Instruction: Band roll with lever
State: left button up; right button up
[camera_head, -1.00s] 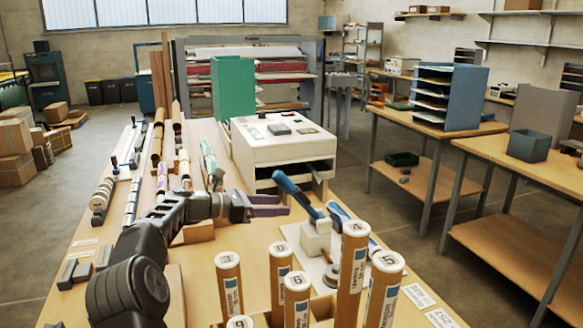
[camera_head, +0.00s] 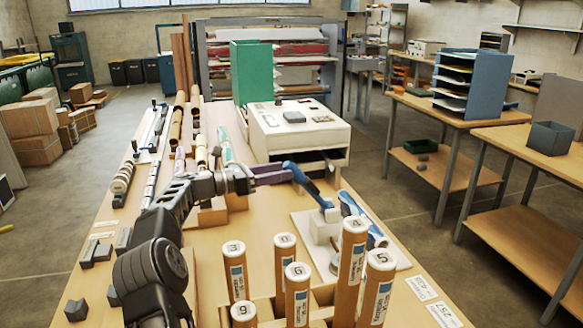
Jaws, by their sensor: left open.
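The blue lever (camera_head: 305,183) slants up and left from a small white block (camera_head: 323,230) on a pale base plate near the right side of the workbench. My left gripper (camera_head: 286,171) is open, its purple-grey fingers pointing right at the lever's upper end. The fingertips overlap that end in the picture; I cannot tell whether they touch it. Several upright brown rolls with numbered white caps, such as roll 4 (camera_head: 351,262) and roll 5 (camera_head: 376,292), stand in front of the lever. No band can be made out. My right gripper is not in view.
A white box-shaped unit (camera_head: 299,143) and a green panel (camera_head: 252,72) stand behind the lever. Another blue-handled item (camera_head: 362,220) lies right of the block. More rolls lie along the bench's left side. Dark blocks (camera_head: 96,252) sit at the near left.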

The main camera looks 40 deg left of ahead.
aim_at(308, 187)
pick_arm(q)
jog(key=p+x, duration=0.1)
jog(key=x, duration=0.3)
grip_shut()
dwell(0.6)
dwell(0.9)
